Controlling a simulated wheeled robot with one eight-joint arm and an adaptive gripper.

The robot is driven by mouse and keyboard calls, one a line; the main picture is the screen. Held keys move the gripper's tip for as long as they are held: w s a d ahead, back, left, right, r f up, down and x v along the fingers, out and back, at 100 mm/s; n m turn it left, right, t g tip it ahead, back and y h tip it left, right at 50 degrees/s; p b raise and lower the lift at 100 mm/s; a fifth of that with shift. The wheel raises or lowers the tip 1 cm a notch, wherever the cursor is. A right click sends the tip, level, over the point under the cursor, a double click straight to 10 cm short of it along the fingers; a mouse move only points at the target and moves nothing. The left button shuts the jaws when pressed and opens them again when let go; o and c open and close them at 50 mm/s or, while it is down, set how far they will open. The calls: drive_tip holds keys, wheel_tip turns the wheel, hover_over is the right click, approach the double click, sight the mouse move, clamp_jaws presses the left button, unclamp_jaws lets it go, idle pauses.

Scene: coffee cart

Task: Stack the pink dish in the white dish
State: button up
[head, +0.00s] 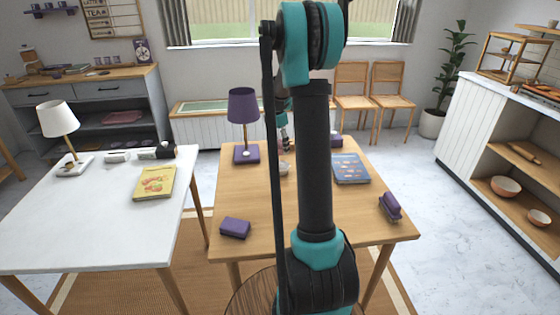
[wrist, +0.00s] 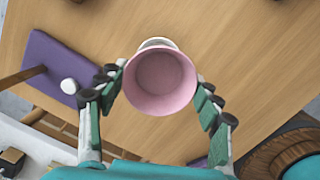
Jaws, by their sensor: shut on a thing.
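The pink dish (wrist: 160,84) is in the middle of the wrist view, open side facing the camera. My gripper (wrist: 161,74) is shut on it, with a finger against each side. The white dish (wrist: 156,42) shows as a pale rim just past the pink dish, which hides most of it. I cannot tell whether the two dishes touch. In the head view, the white dish (head: 284,168) is a small pale shape on the wooden table (head: 255,195), partly hidden by my arm.
A purple lamp (head: 243,108) stands left of the dishes. A blue book (head: 350,168) lies to the right. A purple box (head: 235,228) and another purple item (head: 390,207) lie near the front. A white table (head: 90,215) stands left. The table's front middle is mostly clear.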

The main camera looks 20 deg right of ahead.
drive_tip(key=shift+f, duration=3.55)
drive_tip(key=shift+f, duration=0.4)
drive_tip(key=shift+f, duration=0.1)
drive_tip(key=o, duration=1.1)
drive_tip(key=shift+f, duration=0.15)
drive_tip(key=shift+o, duration=0.3)
